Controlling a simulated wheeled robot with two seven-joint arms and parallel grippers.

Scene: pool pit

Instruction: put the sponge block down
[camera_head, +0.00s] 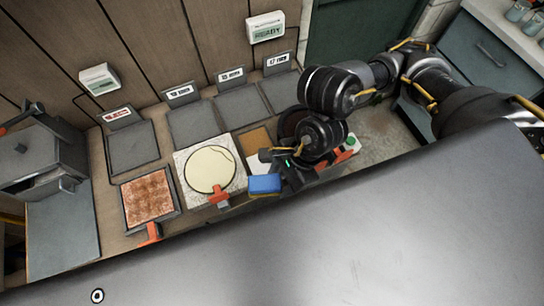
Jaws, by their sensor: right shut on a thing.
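The sponge block (264,184) is a small blue block in the middle of the camera_head view. My right gripper (280,180) is shut on it, with my dark right arm reaching in from the upper right. The block shows just right of a pale square board with a round cream disc (209,169) and at the front edge of the wooden bench. I cannot tell whether it touches the bench. My left gripper does not show.
Several grey trays (131,149) with label plates line the bench. A dark machine (42,158) stands far left. My large grey body covers the foreground.

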